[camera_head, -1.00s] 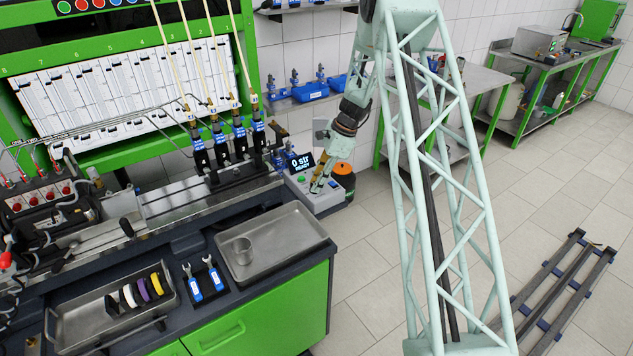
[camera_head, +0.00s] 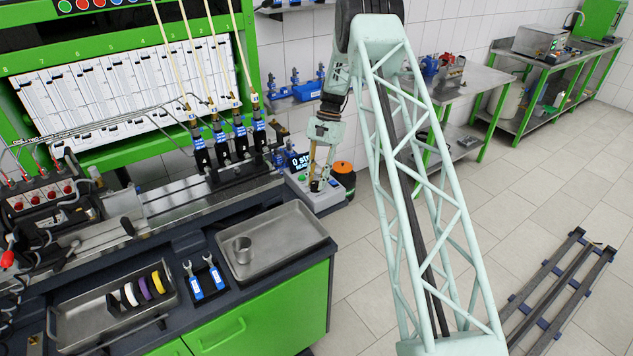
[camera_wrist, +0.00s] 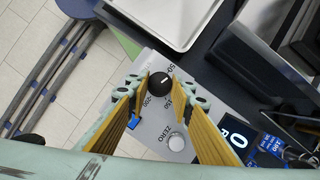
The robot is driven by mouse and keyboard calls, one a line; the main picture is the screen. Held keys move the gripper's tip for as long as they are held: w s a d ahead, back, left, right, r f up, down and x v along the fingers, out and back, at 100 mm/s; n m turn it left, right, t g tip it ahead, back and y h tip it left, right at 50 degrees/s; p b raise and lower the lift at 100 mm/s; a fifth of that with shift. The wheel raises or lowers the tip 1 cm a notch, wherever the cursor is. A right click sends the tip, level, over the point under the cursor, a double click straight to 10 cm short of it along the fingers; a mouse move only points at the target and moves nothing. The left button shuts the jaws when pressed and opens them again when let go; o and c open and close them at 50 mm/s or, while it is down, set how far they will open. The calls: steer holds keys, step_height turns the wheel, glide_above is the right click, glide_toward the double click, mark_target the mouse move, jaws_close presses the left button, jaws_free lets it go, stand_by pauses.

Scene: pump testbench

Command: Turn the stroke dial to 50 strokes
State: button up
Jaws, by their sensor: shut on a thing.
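The stroke dial (camera_wrist: 160,85) is a black round knob with a white mark on a light grey control box (camera_head: 328,201). In the wrist view it sits between the tips of my gripper (camera_wrist: 160,80), which is shut on it. The white mark points toward the upper right of the picture. A "50" label (camera_wrist: 172,57) shows above the dial, and other numbers around it are partly hidden by the fingers. In the head view my gripper (camera_head: 317,184) points down onto the box and hides the dial. The display (camera_head: 300,161) reads 0 str.
A silver ZERO knob (camera_wrist: 176,141) lies between my fingers, nearer the wrist. A metal tray (camera_head: 272,243) with a cup is on the bench left of the box. An orange-topped black container (camera_head: 343,175) stands behind the box.

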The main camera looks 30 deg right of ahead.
steer(key=shift+a+n+g+h, duration=0.1)
steer(key=shift+n+g+h, duration=0.35)
steer(key=shift+n, duration=1.15)
steer(key=o, duration=0.9)
steer(key=shift+c, duration=0.2)
steer(key=shift+w+r, duration=0.1)
steer(key=shift+r, duration=0.05)
steer(key=v, duration=1.1)
steer(key=shift+r, duration=0.35)
steer(key=shift+w, duration=0.1)
